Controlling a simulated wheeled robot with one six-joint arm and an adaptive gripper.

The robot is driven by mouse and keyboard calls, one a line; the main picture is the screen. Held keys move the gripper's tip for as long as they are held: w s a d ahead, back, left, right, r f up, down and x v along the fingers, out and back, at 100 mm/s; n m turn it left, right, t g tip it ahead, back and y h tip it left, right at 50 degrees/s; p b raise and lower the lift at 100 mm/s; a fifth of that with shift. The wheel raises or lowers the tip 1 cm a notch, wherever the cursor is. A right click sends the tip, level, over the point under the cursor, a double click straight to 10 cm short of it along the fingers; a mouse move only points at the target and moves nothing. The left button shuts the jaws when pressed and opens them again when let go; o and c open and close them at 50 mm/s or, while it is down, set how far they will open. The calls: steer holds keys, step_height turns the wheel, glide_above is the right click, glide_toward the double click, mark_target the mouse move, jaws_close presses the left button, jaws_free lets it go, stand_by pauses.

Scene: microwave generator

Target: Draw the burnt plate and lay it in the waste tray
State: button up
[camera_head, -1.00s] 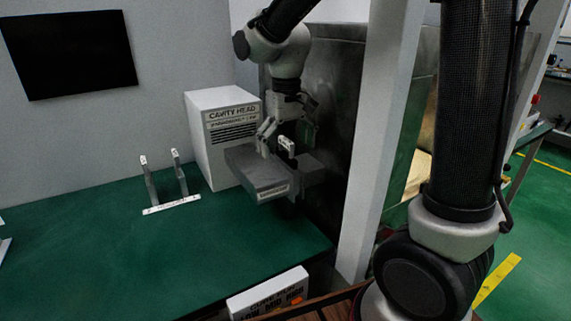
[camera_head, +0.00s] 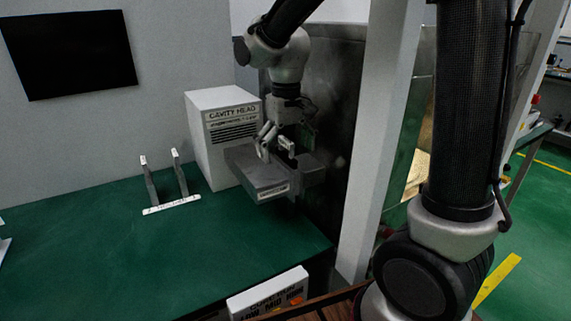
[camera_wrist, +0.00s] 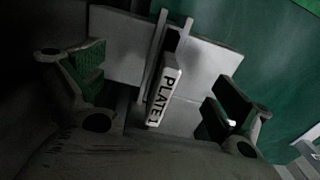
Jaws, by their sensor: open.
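A plate with a white handle marked "PLATE I" (camera_wrist: 165,97) stands on edge at a grey block (camera_wrist: 203,75) in the wrist view. The head view also shows its pale handle (camera_head: 286,145) above the grey drawer-like block (camera_head: 258,182). My gripper (camera_head: 285,145) is open just over it. In the wrist view the jaws of my gripper (camera_wrist: 160,92) lie on both sides of the handle, with gaps. The lower part of the plate is hidden, and I cannot tell whether it is burnt. I cannot make out a waste tray.
A white cabinet marked "CAVITY HEAD" (camera_head: 222,137) stands behind the block. A two-post stand (camera_head: 171,205) is on the green bench (camera_head: 190,255) to the left. A white box with "LOW MID HIGH" lettering (camera_head: 268,293) is at the front. The bench's middle is clear.

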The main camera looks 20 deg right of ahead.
jaws_close()
stand_by(0.4)
steer(key=shift+r, duration=0.1)
steer(key=shift+r, duration=2.85)
